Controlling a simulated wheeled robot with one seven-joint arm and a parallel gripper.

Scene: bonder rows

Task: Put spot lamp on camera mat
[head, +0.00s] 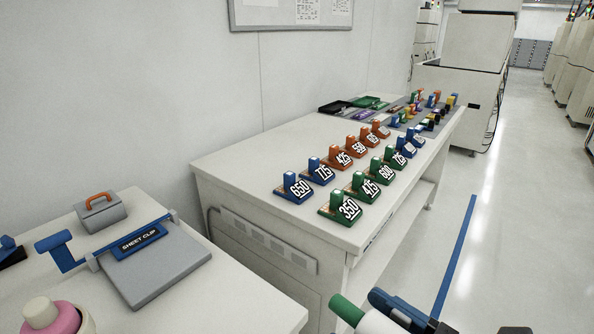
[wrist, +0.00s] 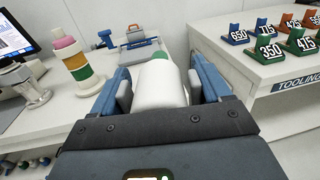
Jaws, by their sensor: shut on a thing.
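My gripper (wrist: 165,84) is shut on a white rounded body with a green end, which looks to be the spot lamp (wrist: 157,88). The blue-grey fingers press it from both sides, and the green end points away from the wrist. In the head view the lamp's green end (head: 346,309) and part of my gripper (head: 398,308) show at the bottom edge, in front of the tooling table. The lamp is held in the air, apart from both tables. I cannot pick out the camera mat in either view.
The tooling table (head: 240,165) carries rows of numbered blocks and trays behind. The left table (head: 225,290) holds a sheet clip (head: 155,270), a grey box with an orange handle (head: 100,213) and a stacked coloured tower (wrist: 76,70). A monitor (wrist: 14,38) stands left. The right floor is clear.

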